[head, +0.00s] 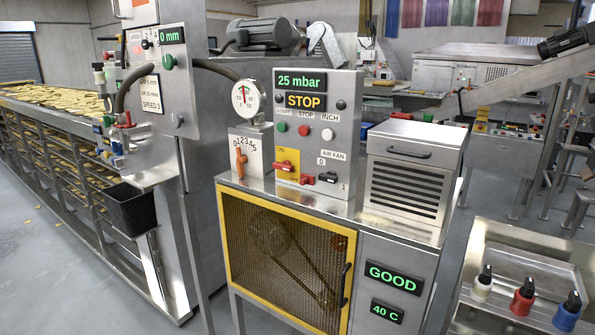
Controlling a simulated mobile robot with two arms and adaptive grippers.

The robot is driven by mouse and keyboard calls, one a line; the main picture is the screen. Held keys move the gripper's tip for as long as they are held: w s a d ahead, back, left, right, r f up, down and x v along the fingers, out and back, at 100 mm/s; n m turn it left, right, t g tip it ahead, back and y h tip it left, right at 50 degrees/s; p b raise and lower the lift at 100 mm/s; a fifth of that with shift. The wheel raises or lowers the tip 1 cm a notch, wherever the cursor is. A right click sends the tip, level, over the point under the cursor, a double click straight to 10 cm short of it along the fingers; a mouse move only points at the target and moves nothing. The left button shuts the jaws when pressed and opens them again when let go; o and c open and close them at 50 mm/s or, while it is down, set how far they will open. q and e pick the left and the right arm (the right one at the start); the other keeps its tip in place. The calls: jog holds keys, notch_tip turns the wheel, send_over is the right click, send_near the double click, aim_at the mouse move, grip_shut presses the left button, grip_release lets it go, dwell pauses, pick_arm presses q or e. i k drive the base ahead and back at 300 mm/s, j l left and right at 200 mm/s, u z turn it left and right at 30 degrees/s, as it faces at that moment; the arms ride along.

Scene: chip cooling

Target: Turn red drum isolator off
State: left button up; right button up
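The red drum isolator (285,167) is a red rotary handle on a yellow plate (284,155) on the grey control panel, in the middle of the head view. Its handle lies roughly sideways. The word ON shows at the plate's upper left; any OFF mark is too small to read. A second small red piece (307,180) sits at the plate's lower right; I cannot tell what it is. Above, displays read 25 mbar (301,81) and STOP (305,101). Neither of my grippers is in view.
A black air fan switch (328,178) sits right of the isolator. Green, red and white buttons (304,130) are above it. An orange lever (240,161) on a numbered plate and a round gauge (245,101) stand left. A vented metal box (412,178) stands right.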

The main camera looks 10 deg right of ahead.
aim_at(285, 165)
jog(key=i+j+z, duration=0.15)
jog(key=z, duration=0.2)
jog(key=i+j+z, duration=0.1)
jog(key=z, duration=0.25)
jog(key=j+z, duration=0.35)
jog(key=i+j+z, duration=0.15)
jog(key=j, duration=0.55)
jog(key=i+j+z, duration=0.2)
jog(key=j, duration=0.5)
jog(key=i+j+z, duration=0.15)
jog(key=j, duration=0.55)
jog(key=j+z, duration=0.2)
jog(key=j, duration=0.5)
